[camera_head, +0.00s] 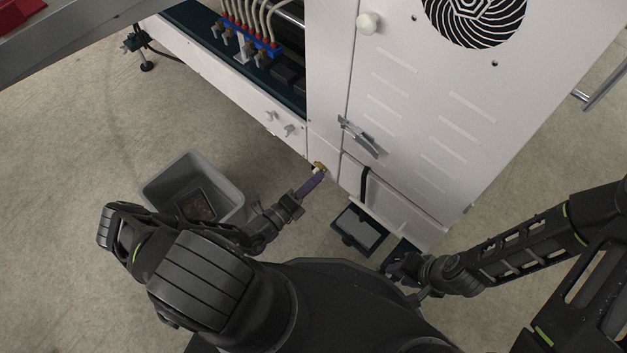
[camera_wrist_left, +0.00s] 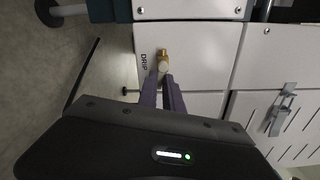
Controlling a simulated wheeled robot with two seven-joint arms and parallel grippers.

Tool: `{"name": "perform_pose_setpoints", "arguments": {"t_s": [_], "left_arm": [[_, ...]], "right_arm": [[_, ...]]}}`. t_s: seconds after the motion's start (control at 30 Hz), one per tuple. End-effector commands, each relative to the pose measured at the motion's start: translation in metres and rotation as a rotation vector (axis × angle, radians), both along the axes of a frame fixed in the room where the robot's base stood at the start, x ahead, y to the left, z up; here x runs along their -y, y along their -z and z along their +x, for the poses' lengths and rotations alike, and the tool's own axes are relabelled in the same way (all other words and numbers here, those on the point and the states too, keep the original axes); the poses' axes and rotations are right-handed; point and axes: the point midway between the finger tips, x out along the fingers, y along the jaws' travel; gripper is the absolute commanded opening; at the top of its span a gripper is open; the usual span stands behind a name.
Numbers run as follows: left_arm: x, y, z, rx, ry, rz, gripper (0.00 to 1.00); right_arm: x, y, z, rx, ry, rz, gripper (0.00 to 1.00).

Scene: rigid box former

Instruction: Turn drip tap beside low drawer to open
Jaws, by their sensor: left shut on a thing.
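The drip tap (camera_head: 320,165) is a small brass and cream fitting low on the white cabinet's front. In the left wrist view the tap (camera_wrist_left: 163,55) stands beside a "DRIP" label (camera_wrist_left: 144,66). My left gripper (camera_head: 316,175) has its purple fingers shut on the tap's near end, which they partly hide. The fingers also show in the left wrist view (camera_wrist_left: 163,78). A low white panel with a black strap-like handle (camera_head: 366,184), seemingly the low drawer, is just right of the tap. My right gripper (camera_head: 394,268) is low at the right, away from the tap; its jaws are unclear.
A grey bin (camera_head: 233,194) with a dark thing inside stands on the floor left of my left arm. A dark flat tray (camera_head: 360,229) lies low by the cabinet's base. A metal latch (camera_head: 358,138) juts from the cabinet door above the tap.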

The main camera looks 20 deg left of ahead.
Motion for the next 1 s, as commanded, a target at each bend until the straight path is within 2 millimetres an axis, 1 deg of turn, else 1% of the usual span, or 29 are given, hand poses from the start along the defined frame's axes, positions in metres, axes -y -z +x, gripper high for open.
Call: {"name": "perform_pose_setpoints", "arguments": {"t_s": [0.2, 0.4, 0.93, 0.97, 1.0], "left_arm": [[0.0009, -0.0023, -0.0002, -0.052, 0.002, -0.144, 0.0], [0.0001, -0.0037, -0.0003, -0.08, 0.0, -0.222, 0.0], [0.0003, -0.0045, -0.0002, -0.09, 0.0, -0.253, 0.0], [0.0003, -0.0045, -0.0002, -0.09, 0.0, -0.253, 0.12], [0.0003, -0.0045, -0.0002, -0.089, -0.001, -0.254, 0.15]], "right_arm": [[0.0, 0.0021, 0.0004, 0.001, 0.0, 0.0, 0.36], [-0.0001, 0.0029, 0.0007, 0.002, 0.001, 0.0, 0.36], [-0.0001, 0.0031, 0.0007, 0.002, 0.001, 0.0, 0.36], [-0.0001, 0.0031, 0.0007, 0.002, 0.001, 0.0, 0.36], [-0.0001, 0.0031, 0.0007, 0.002, 0.001, 0.0, 0.36]]}}
